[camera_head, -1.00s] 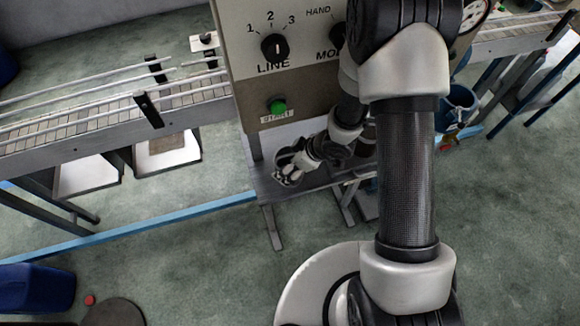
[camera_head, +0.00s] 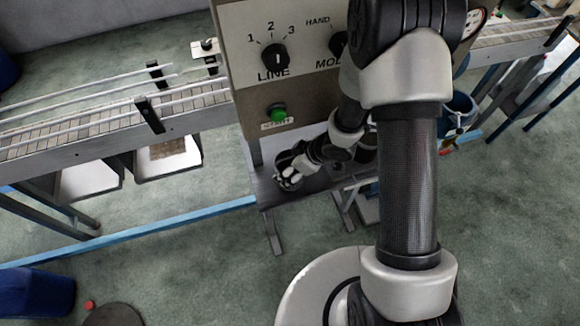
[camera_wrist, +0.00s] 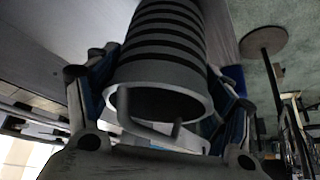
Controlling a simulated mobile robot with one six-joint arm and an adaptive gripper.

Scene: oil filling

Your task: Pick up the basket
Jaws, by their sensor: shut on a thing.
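In the wrist view a grey and black ringed basket (camera_wrist: 170,50) fills the middle, with its pale rim and dark hollow end towards the camera. My gripper (camera_wrist: 160,95) has one finger with blue on each side of it and is closed on it. In the head view my gripper (camera_head: 289,178) is small, at the shelf below the control panel. I cannot make out the basket in the head view.
The control panel (camera_head: 300,80) with knobs and a green START button stands above the shelf (camera_head: 320,183). A conveyor (camera_head: 110,125) runs left. A blue bucket (camera_head: 458,108) is at right. A blue bin (camera_head: 35,292) and red button (camera_head: 89,304) lie lower left. Floor is clear in front.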

